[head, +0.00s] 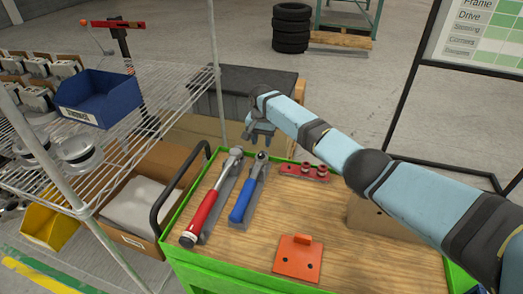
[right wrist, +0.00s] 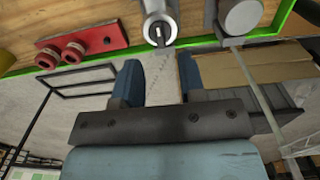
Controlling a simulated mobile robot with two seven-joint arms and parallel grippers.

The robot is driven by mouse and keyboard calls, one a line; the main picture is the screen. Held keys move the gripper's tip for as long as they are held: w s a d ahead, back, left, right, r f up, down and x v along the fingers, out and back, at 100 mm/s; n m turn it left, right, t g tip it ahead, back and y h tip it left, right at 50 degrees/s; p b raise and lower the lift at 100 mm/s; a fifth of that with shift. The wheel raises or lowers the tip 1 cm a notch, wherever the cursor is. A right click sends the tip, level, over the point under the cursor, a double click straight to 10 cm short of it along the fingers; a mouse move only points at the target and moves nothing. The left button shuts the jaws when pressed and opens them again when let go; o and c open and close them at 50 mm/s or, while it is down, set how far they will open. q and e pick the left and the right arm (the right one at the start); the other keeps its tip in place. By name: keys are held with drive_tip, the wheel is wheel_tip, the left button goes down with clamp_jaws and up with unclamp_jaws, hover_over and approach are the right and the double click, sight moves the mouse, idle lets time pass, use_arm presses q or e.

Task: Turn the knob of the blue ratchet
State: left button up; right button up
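The blue ratchet (head: 244,200) lies in a grey holder on the wooden cart top, its blue handle toward the front and its silver head at the far end. My right gripper (head: 259,140) is just beyond that head, over the cart's far edge, pointing down. In the right wrist view, my right gripper (right wrist: 157,75) is open with nothing between its two blue fingers. The silver head of the blue ratchet (right wrist: 159,24) shows ahead of the gap between them, apart from both. Its knob is hard to make out. My left gripper is out of view.
A red-handled ratchet (head: 206,207) lies left of the blue one. A red block with posts (head: 304,172) sits to the right, and an orange plate (head: 298,259) near the front. A wire shelf with a blue bin (head: 101,97) stands left. The cart (head: 166,248) has a green rim.

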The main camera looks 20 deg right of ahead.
sight(262, 152)
wheel_tip(262, 152, down, 5)
drive_tip(key=shift+r, duration=0.1)
idle(0.3)
clamp_jaws()
